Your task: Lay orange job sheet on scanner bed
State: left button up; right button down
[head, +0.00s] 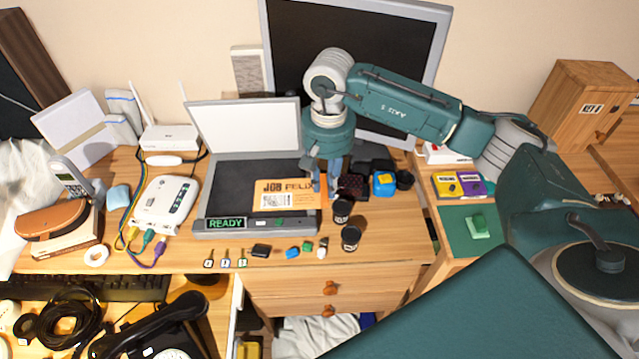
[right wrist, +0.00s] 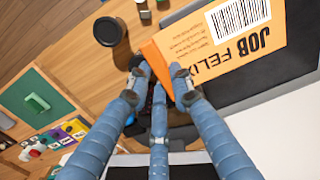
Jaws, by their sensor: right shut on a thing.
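The orange job sheet (head: 285,200), printed "JOB FELIX", is over the dark scanner bed (head: 232,180). The scanner lid (head: 245,127) stands open behind it. My right gripper (head: 326,190) is shut on the sheet's right edge. In the right wrist view the fingertips (right wrist: 163,72) pinch a bent orange edge of the sheet (right wrist: 228,38), and its barcode faces up. I cannot tell whether the sheet touches the bed. The scanner's front shows a green "READY" display (head: 226,223). My left gripper is not in view.
Two dark cups (head: 351,238) stand just right of the scanner, near my right gripper. Small coloured items (head: 292,252) lie along the scanner's front. A white router (head: 166,203) with cables sits to its left. A monitor (head: 355,50) rises behind.

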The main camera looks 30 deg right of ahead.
jog(key=shift+w+f, duration=0.15)
jog(key=shift+w, duration=0.05)
jog(key=shift+w+d+f, duration=0.1)
jog(key=shift+w+f, duration=0.15)
jog(key=shift+w+f+b, duration=0.45)
jog(key=shift+w+b, duration=0.1)
jog(key=shift+b, duration=0.05)
jog(key=w+f+b, duration=0.2)
jog(key=w+f, duration=0.1)
jog(key=w+f+b, duration=0.1)
jog(key=shift+w+d+f+b, duration=0.3)
jog(key=shift+d+f+b, duration=0.05)
jog(key=shift+b, duration=0.05)
pick_arm(q)
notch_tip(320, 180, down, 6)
jog(key=b, duration=0.1)
pick_arm(e)
jog(key=shift+f, duration=0.8)
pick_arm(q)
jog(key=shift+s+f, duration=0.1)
pick_arm(e)
jog(key=c, duration=1.5)
grip_release()
